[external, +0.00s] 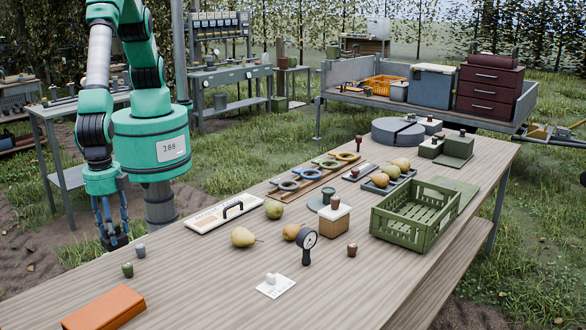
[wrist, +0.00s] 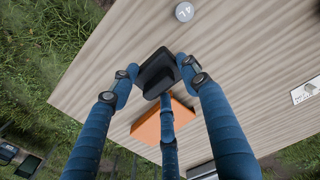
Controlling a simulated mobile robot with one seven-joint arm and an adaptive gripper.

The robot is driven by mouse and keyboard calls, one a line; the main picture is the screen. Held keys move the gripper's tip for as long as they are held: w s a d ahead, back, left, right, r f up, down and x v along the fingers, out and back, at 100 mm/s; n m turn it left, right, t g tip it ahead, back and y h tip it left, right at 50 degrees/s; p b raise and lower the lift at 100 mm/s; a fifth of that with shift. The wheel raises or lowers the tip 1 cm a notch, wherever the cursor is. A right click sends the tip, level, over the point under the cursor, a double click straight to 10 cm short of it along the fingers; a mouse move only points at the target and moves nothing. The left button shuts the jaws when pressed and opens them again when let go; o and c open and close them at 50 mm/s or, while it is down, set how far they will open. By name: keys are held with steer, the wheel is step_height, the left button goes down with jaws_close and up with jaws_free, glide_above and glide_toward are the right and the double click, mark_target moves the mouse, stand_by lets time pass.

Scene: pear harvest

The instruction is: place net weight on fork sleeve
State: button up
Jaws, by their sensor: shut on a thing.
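My gripper (external: 112,232) has blue fingers and hangs at the left edge of the wooden table. The block also shows dark under the fingers in the external view (external: 117,242). An orange flat block (external: 104,307), possibly the fork sleeve, lies on the table's near left part. In the wrist view the orange block (wrist: 150,128) is partly hidden behind a finger and the dark block.
A white board with a black handle (external: 226,212), pears (external: 243,237), a dial gauge (external: 308,241) and a green crate (external: 408,233) stand farther right. The table's near middle is mostly bare.

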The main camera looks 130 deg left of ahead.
steer(key=shift+w+d, duration=0.1)
glide_above(109, 296)
steer(key=shift+w+d+f, duration=0.1)
steer(key=shift+f, duration=0.6)
stand_by(0.4)
steer(key=shift+f, duration=0.15)
steer(key=shift+f, duration=1.6)
steer(key=shift+f, duration=0.15)
steer(key=o, duration=1.4)
